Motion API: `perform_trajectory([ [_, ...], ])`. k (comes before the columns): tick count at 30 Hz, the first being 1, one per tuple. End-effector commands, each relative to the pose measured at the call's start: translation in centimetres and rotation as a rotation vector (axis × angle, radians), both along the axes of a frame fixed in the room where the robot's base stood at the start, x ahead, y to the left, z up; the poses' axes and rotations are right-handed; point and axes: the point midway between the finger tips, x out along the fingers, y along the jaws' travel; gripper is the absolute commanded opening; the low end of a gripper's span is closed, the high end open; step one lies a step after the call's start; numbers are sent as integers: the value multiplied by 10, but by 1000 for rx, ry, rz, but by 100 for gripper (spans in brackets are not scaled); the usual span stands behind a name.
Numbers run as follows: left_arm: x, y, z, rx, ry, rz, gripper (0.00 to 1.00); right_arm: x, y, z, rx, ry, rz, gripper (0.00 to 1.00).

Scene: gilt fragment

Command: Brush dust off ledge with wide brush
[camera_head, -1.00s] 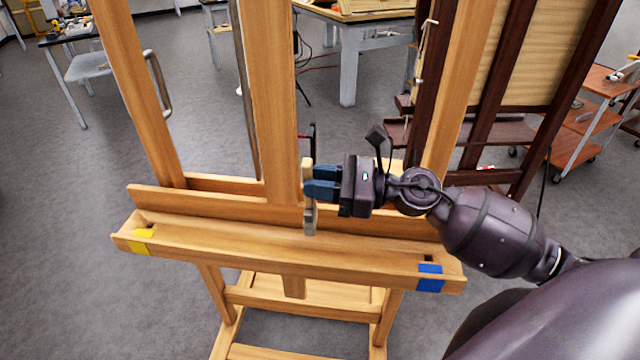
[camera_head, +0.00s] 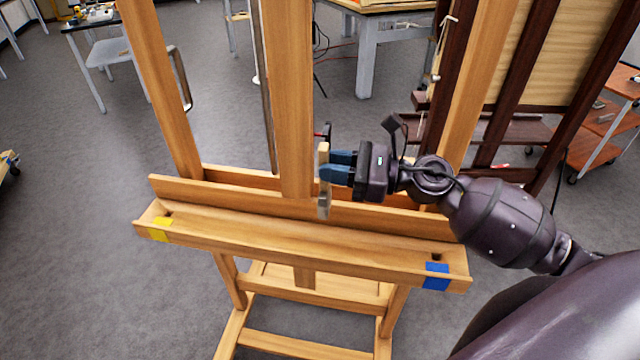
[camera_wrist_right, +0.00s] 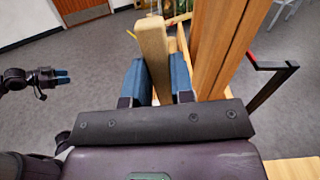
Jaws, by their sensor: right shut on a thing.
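The easel's wooden ledge (camera_head: 290,238) runs across the middle of the head view, with yellow tape (camera_head: 160,229) at its left end and blue tape (camera_head: 437,276) at its right. My right gripper (camera_head: 325,172) is shut on the handle of the wide brush (camera_head: 324,198). The brush is roughly upright, its head down over the ledge right of the central post; I cannot tell whether it touches. In the right wrist view the pale handle (camera_wrist_right: 153,52) stands between the blue fingers. My left gripper (camera_wrist_right: 63,77) shows small at the left there; its opening is unclear. No dust is distinguishable.
The easel's central post (camera_head: 291,100) rises just left of the brush. A dark easel (camera_head: 510,132) stands behind my right arm, near an orange cart (camera_head: 605,130). A table (camera_head: 372,25) is at the back. Grey floor is open to the left.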

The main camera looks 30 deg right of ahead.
Motion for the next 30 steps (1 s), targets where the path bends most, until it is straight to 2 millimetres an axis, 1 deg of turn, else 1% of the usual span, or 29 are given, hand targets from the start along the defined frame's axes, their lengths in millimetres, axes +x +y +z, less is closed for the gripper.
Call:
perform_trajectory([
  [1,-1,0,4,0,-1,0,43,2,-1,2,0,0,0,0],
  [3,-1,0,4,0,-1,1,43,2,-2,0,0,0,0,0],
  [11,-2,0,-8,0,2,2,43,2,-2,-14,1,1,0,0],
  [30,-6,-1,-62,0,31,-1,43,2,-1,-74,1,3,1,0],
])
